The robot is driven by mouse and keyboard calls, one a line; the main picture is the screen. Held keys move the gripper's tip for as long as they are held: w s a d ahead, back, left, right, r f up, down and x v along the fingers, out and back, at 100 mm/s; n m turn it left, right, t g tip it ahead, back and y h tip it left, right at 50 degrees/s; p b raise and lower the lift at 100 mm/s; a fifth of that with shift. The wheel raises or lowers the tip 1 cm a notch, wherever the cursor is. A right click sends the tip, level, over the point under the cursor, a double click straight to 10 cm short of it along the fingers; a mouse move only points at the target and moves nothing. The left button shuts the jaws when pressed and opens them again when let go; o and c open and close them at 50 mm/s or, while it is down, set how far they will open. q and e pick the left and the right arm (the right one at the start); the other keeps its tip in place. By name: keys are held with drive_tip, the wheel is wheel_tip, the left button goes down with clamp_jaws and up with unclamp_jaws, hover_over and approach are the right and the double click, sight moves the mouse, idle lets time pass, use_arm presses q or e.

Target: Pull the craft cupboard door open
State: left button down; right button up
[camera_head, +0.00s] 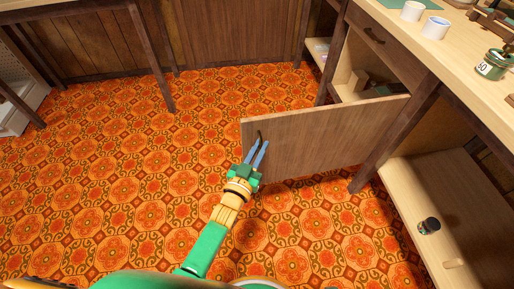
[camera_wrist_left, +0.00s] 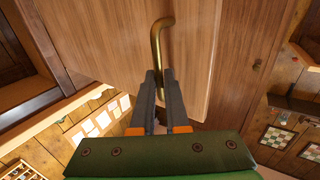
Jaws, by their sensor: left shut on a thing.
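The craft cupboard door (camera_head: 315,138) is a brown wooden panel standing swung out from the cupboard, with open shelf space showing behind it. The same door fills the middle of the left wrist view (camera_wrist_left: 122,50). Its bar handle (camera_head: 259,136) is near the door's free left edge; in the left wrist view the handle (camera_wrist_left: 156,40) looks brass and bent at one end. My left gripper (camera_head: 258,152) is shut on the handle, its two fingers (camera_wrist_left: 160,88) closed around its lower part. The right gripper is not in view.
The workbench top (camera_head: 455,50) carries white cups (camera_head: 435,27) and a green jar (camera_head: 493,64). A dark jar (camera_head: 429,225) stands on the low shelf at right. A table leg (camera_head: 150,55) stands at upper left. The patterned floor left of the door is clear.

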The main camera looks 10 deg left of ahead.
use_arm(q)
drive_tip(key=c, duration=1.3)
unclamp_jaws()
drive_tip(key=shift+d+r, duration=0.15)
drive_tip(key=shift+d, duration=0.15)
drive_tip(key=o, duration=0.4)
drive_tip(key=shift+d, duration=0.2)
drive_tip(key=shift+w+d, duration=0.1)
drive_tip(key=shift+d, duration=0.05)
drive_tip(key=shift+a+f, duration=0.2)
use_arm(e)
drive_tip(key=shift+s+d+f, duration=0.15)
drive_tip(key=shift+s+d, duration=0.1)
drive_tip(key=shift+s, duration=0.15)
use_arm(q)
drive_tip(key=p+v, duration=0.2)
drive_tip(key=v, duration=0.5)
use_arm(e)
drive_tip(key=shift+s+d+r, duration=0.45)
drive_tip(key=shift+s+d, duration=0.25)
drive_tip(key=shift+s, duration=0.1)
